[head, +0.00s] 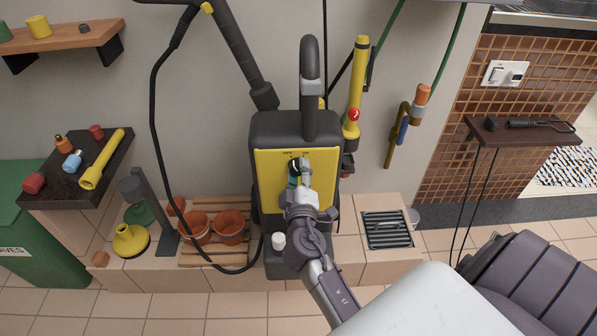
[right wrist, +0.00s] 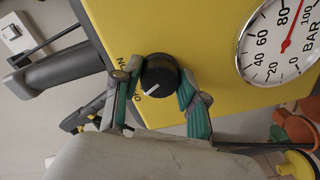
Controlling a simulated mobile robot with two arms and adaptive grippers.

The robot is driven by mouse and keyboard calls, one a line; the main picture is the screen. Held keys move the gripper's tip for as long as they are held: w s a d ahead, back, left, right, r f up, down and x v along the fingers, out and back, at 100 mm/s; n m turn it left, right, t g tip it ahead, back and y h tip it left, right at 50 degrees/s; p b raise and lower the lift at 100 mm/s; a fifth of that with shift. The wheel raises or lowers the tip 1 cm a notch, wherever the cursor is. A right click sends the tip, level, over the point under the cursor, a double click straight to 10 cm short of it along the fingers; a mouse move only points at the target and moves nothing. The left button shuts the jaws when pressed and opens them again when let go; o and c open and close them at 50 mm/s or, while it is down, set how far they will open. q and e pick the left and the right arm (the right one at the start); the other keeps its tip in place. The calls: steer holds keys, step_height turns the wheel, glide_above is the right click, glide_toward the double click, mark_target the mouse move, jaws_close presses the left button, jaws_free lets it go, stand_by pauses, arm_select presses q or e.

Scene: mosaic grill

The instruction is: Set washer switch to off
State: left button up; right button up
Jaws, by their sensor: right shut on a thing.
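The pressure washer (head: 265,135) is a black and yellow unit standing upright against the wall. Its switch is a round black knob (right wrist: 159,76) with a white pointer line, set on the yellow front panel (right wrist: 185,35). In the right wrist view the pointer aims to the lower left, toward a partly hidden label; an "ON" label shows higher up. My right gripper (head: 299,172) is at the panel, its teal-padded fingers (right wrist: 160,80) shut on both sides of the knob. In the head view the gripper covers most of the knob. My left gripper is not in view.
A round pressure gauge (right wrist: 283,40) sits beside the knob on the panel. A black hose (head: 153,120) loops down at the left. Terracotta pots (head: 230,226) stand left of the washer; a drain grate (head: 388,230) lies right. A yellow lance (head: 355,90) hangs behind.

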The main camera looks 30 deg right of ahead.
steer(key=shift+n, duration=0.3)
stand_by(0.4)
steer(key=o, duration=1.1)
steer(key=shift+o, duration=0.2)
steer(key=v, duration=0.7)
steer(key=shift+s, duration=0.25)
steer(key=shift+a, duration=0.1)
